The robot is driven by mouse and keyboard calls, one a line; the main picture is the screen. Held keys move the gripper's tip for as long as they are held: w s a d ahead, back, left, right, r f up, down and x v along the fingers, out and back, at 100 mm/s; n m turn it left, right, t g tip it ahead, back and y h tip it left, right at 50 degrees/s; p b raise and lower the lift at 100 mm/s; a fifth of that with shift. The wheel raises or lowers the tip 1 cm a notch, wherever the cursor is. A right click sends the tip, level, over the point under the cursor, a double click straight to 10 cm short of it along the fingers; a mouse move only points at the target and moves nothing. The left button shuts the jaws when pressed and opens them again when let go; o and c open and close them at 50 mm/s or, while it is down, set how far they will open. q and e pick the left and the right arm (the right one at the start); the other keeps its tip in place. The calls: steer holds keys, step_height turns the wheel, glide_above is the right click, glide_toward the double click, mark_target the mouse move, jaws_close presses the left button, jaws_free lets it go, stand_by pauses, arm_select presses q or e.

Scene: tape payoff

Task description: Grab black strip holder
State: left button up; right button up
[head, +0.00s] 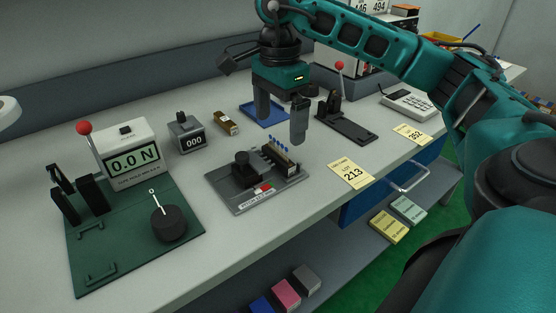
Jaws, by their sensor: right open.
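My right gripper (281,122) hangs fingers-down above the middle of the bench, open, with nothing seen between its fingers. A black holder with a long flat base and an upright post (347,124) stands on the bench just right of the gripper, apart from it. I cannot tell for sure that this is the strip holder. A grey fixture plate (291,185) with a black knob and a row of blue-tipped pins lies in front of the gripper. My left gripper is not in view.
A blue tray (250,107) lies behind the fingers. A force gauge (130,152) stands on a green plate (110,252) at left. A small counter (186,136), a brown block (227,122), yellow cards (351,174) and a keypad device (407,103) share the bench.

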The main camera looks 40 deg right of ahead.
mark_target(278, 142)
steer(key=f, duration=0.5)
steer(key=shift+s+a+f+b, duration=0.1)
steer(key=shift+a+f+b, duration=0.1)
steer(key=shift+b, duration=0.2)
steer(key=c, duration=1.3)
steer(key=shift+r, duration=0.2)
